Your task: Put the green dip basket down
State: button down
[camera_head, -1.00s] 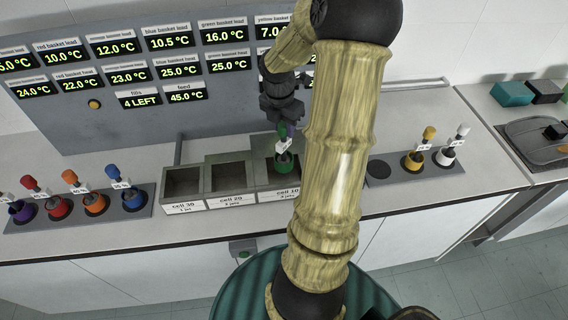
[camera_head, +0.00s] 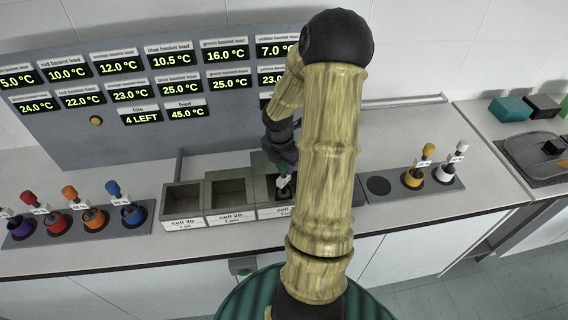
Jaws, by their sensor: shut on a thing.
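My gripper (camera_head: 279,150) is shut on the green dip basket (camera_head: 284,180) at its dark green handle. A small white tag hangs on the basket. The basket is upright at the rightmost of the three open cells (camera_head: 262,190), the one whose label is partly hidden by my arm. Its lower part looks to be within or just above that cell's opening; I cannot tell whether it touches the bottom. An empty round dark slot (camera_head: 378,186) shows in the right rack (camera_head: 396,190).
The left rack (camera_head: 142,217) holds purple, red, orange and blue baskets. Yellow (camera_head: 414,174) and white (camera_head: 447,171) baskets stand in the right rack. A panel of temperature displays (camera_head: 150,85) rises behind the cells. A dark sink or tray (camera_head: 535,155) lies far right.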

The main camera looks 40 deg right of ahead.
jog(key=shift+s+r, duration=0.1)
jog(key=c, duration=1.1)
grip_release()
jog(key=shift+o, duration=0.2)
notch_tip(320, 180, up, 12)
jog(key=a, duration=0.1)
jog(key=shift+s+a, duration=0.15)
jog(key=shift+a, duration=0.1)
